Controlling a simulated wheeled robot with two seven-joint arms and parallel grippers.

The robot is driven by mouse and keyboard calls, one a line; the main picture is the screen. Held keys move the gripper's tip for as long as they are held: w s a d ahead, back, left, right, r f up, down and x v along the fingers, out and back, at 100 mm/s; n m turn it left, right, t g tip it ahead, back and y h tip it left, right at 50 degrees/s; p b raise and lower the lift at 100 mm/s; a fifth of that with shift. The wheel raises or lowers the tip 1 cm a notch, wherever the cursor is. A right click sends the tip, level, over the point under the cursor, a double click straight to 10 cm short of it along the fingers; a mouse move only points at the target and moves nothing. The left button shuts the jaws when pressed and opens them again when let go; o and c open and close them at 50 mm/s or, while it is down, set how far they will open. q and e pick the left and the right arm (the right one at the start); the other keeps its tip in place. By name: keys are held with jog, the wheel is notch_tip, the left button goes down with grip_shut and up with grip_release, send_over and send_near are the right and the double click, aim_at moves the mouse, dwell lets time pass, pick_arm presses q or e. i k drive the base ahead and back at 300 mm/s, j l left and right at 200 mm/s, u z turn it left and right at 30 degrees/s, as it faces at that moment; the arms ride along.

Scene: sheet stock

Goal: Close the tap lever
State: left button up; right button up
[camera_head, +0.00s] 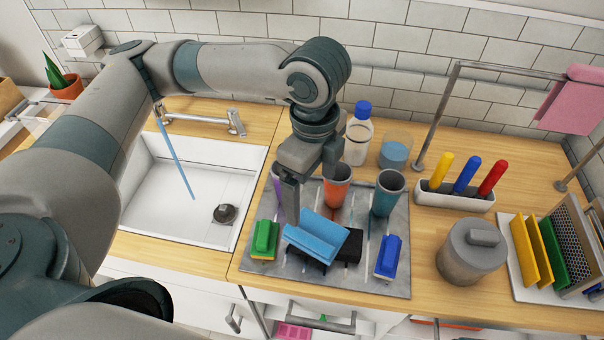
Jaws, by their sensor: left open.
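The chrome tap (200,119) runs along the back edge of the white sink (185,215). A blue stream of water (177,160) falls from its left end into the basin. The lever (236,122) appears to be the short upright piece at the tap's right end. My left gripper (309,183) points down over the grey drying mat, to the right of the tap lever and apart from it. It is open, with no object visible between its fingers. My right gripper does not show.
The grey mat (335,278) holds cups, sponges and a blue item (316,236) close below my left gripper. A bottle (358,140) and a glass (395,152) stand behind. A metal rail (440,112) rises at right.

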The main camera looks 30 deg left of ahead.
aim_at(233, 113)
jog(key=u, duration=1.25)
jog(key=k, duration=0.5)
